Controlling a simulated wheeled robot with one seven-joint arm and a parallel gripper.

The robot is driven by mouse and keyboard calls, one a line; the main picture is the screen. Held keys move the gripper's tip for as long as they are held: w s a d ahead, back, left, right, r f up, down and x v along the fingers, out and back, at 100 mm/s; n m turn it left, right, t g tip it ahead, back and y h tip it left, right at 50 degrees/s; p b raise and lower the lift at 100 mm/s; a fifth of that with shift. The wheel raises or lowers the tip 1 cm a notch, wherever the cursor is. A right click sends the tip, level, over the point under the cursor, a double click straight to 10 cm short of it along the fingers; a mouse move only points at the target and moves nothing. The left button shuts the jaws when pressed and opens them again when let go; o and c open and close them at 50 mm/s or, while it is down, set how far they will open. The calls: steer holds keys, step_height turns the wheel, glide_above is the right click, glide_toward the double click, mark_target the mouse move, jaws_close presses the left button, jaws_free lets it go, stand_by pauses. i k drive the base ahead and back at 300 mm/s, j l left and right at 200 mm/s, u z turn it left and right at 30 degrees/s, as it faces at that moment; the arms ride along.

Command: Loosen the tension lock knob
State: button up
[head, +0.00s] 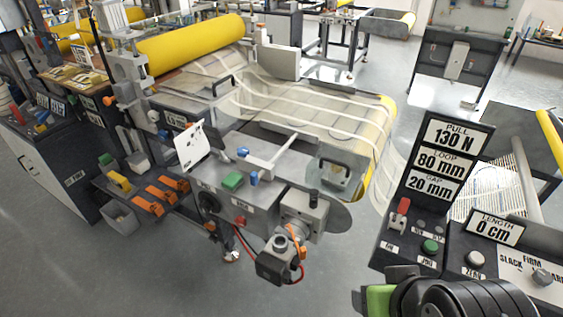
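No knob in the head view carries a readable tension lock label, so I cannot tell for certain which one it is. A round black knob (209,203) sits on the front face of the laminating machine. A small black knob (313,197) stands upright on the grey block at the machine's front right corner. A grey knob (541,277) sits on the right console beside the words SLACK, FIRM and HARD. Part of my arm, black and green, shows at the bottom right edge, in front of the console. I cannot see my gripper's fingers, and nothing of mine touches these knobs.
A sign post (444,160) reads PULL 130 N, LOOP 80 mm, GAP 20 mm. A red-handled lever (402,206) and a green button (430,247) are below it. A motor with red wires (277,262) juts from the machine. Grey floor (330,275) lies clear between machine and console.

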mark_target(240, 221)
steer(key=j+u, duration=0.2)
steer(key=u, duration=0.25)
steer(key=i+j+u, duration=0.1)
steer(key=u, duration=0.4)
steer(key=i+j+u, duration=0.1)
steer(key=u, duration=0.35)
steer(key=i+j+u, duration=0.15)
steer(key=u, duration=0.3)
steer(key=i+j+u, duration=0.1)
steer(key=u, duration=0.35)
steer(key=i+u, duration=0.15)
steer(key=u, duration=0.35)
